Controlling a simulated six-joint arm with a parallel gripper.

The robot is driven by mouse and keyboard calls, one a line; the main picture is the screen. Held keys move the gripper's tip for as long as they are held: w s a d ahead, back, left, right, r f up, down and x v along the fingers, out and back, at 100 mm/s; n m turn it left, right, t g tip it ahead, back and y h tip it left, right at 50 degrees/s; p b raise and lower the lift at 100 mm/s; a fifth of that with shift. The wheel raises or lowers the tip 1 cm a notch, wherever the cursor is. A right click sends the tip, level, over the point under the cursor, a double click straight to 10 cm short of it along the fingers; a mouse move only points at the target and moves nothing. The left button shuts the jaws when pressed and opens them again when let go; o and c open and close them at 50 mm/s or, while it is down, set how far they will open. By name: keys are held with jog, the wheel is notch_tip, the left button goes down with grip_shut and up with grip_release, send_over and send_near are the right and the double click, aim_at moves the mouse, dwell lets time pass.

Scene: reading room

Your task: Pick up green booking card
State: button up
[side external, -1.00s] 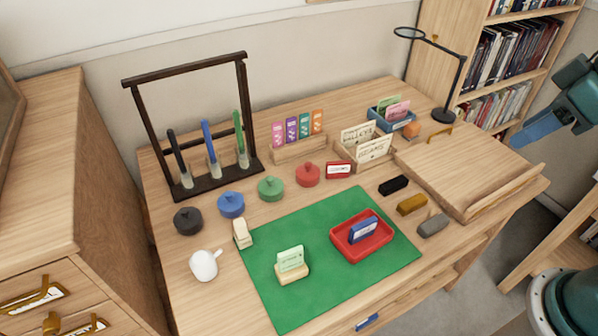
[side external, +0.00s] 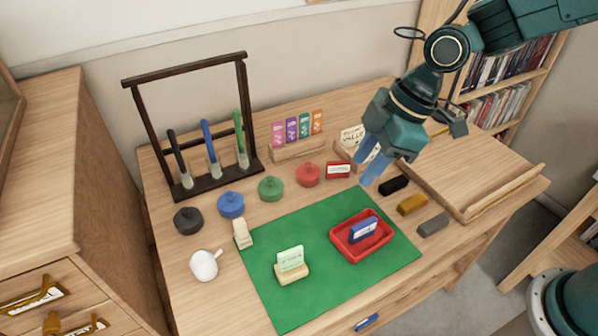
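The green booking card (side external: 290,259) stands upright in a small pale wooden holder (side external: 292,274) on the front left part of the green mat (side external: 297,312). My gripper (side external: 369,163) is in the air at the right of the picture, above the area behind the red tray and well apart from the card. Its blue fingers point down and left with a gap between them, and nothing shows between them.
A red tray (side external: 339,246) with a blue card (side external: 363,229) inside sits on the mat, right of the green card. A cream block (side external: 243,234) stands at the mat's left edge, near a white pot (side external: 204,265). Several coloured round lidded pots line the area behind the mat.

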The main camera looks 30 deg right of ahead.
aim_at(293, 251)
jog(key=w+a+f+n+g+y, duration=0.1)
jog(key=a+f+n, duration=0.3)
jog(key=a+f, duration=0.4)
jog(key=shift+a+f+g, duration=0.35)
jog(key=shift+f+g, duration=0.05)
jog(key=shift+f, duration=0.05)
jog(key=shift+f, duration=0.1)
jog(key=x, duration=0.8)
jog(key=shift+f, duration=0.15)
jog(key=shift+a, duration=0.1)
jog(key=shift+x, duration=2.6)
jog(key=shift+a, duration=0.1)
